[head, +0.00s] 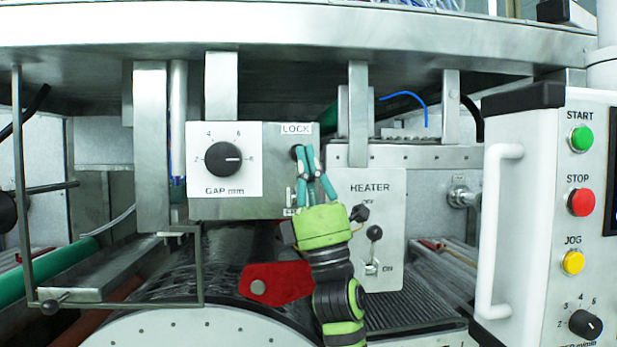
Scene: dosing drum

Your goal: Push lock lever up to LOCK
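The dark round knob of the lock lever (296,152) shows just below the LOCK label (296,128) on the steel plate right of the gap dial. My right gripper (305,150) reaches up from below. Its teal fingers come together at the top, right beside the knob, and look shut with nothing visible between them. They partly cover the knob and hide most of the lever's slot. I cannot tell whether they touch the knob. My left gripper is out of view.
The GAP dial (223,159) is to the left. The HEATER switch (374,233) is close on the right of my wrist. A red bracket (275,285) and the drum (190,328) lie below. A white-handled control panel (545,200) stands at the right. Steel posts hang above.

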